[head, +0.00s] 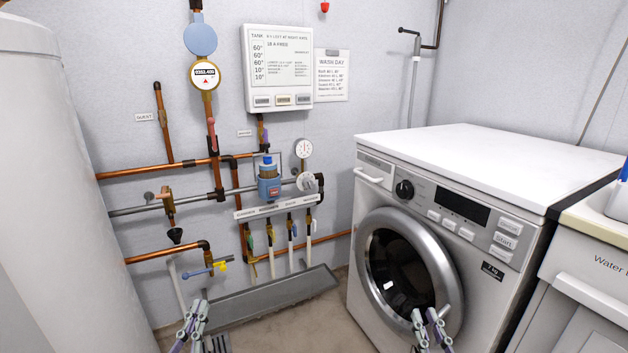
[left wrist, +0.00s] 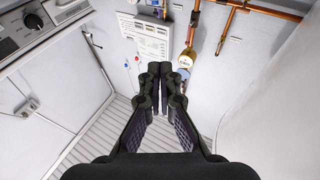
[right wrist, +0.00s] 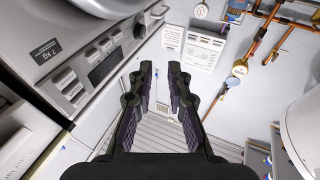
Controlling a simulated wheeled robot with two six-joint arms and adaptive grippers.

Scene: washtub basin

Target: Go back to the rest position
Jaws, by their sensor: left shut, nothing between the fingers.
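My left gripper (head: 196,306) is low in the head view, in front of the grey floor trough. In the left wrist view its fingertips (left wrist: 160,66) are together with nothing between them. My right gripper (head: 427,316) is low in the head view, in front of the washing machine door. In the right wrist view its fingertips (right wrist: 160,66) stand apart with clear space between them, and it is empty. Neither gripper is seen touching anything.
The washing machine (head: 395,215) stands at right, beside a cabinet with a basin (head: 585,228). Copper pipes (head: 150,170) with valves and gauges run along the back wall. A grey trough (head: 250,306) lies on the floor. A large white cylinder (head: 45,180) stands at left.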

